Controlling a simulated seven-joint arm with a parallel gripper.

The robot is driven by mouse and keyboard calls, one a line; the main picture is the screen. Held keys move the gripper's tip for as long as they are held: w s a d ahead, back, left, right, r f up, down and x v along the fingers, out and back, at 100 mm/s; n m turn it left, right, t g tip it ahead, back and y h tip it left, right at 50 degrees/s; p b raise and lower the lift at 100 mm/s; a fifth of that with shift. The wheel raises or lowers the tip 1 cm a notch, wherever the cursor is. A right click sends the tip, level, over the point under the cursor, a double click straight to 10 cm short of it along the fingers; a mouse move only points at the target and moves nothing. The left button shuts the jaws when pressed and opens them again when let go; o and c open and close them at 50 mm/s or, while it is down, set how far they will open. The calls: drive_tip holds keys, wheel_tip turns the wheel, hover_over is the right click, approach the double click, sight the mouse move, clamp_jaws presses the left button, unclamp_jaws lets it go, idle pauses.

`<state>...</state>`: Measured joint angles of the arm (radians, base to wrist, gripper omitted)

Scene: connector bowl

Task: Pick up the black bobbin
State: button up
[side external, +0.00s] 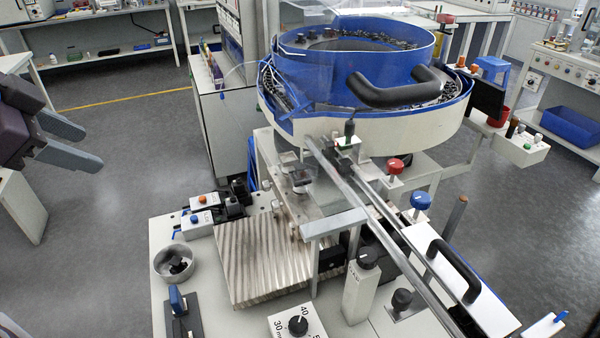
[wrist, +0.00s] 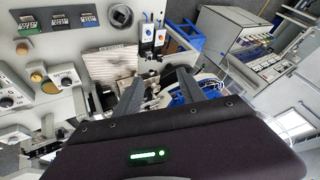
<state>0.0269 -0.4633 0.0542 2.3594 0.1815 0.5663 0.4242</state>
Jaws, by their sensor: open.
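A small round grey metal bowl (side external: 161,258) sits at the left edge of the white machine table. It holds a small black object (side external: 179,267), which may be the black bobbin; its shape is too small to be sure. The bowl also shows at the top of the wrist view (wrist: 115,23), with a dark spot inside. My gripper (side external: 90,149) is at the far left of the side view, above the floor and apart from the table. Its two grey fingers are spread with nothing between them. They also show spread in the wrist view (wrist: 160,78).
A ribbed metal plate (side external: 262,262) lies right of the bowl. Two switch boxes (side external: 200,222) stand behind the bowl, and a blue-handled black fixture (side external: 180,312) stands in front. A large blue feeder bowl (side external: 355,55) and metal rails (side external: 375,205) stand to the right.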

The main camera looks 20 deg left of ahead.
drive_tip(key=w+d+f+m+t+h, duration=0.1)
drive_tip(key=w+m+t, duration=0.1)
drive_tip(key=w+m, duration=0.9)
drive_tip(key=w+d+f+m+t+h, duration=0.1)
drive_tip(key=w+f+m+t, duration=0.15)
drive_tip(key=w+m, duration=0.85)
drive_tip(key=w+d+f+m+g+h, duration=0.1)
drive_tip(key=w+d+f+m+h, duration=0.2)
drive_tip(key=w+d+f+m, duration=0.1)
drive_tip(key=w+d+f+m+h, duration=0.2)
drive_tip(key=w+d+f+m, duration=0.1)
drive_tip(key=d+f+m, duration=0.4)
drive_tip(key=w+d+f+m+g+h, duration=0.1)
drive_tip(key=w+d+f+m+h, duration=0.2)
drive_tip(key=d+f+m, duration=0.3)
drive_tip(key=shift+w+d+f+g+h, duration=0.15)
drive_tip(key=shift+w+g, duration=0.05)
drive_tip(key=shift+w, duration=0.2)
drive_tip(key=shift+w+d+f+g+h, duration=0.1)
drive_tip(key=shift+w+d+g+h, duration=0.05)
drive_tip(key=shift+w, duration=0.25)
clamp_jaws()
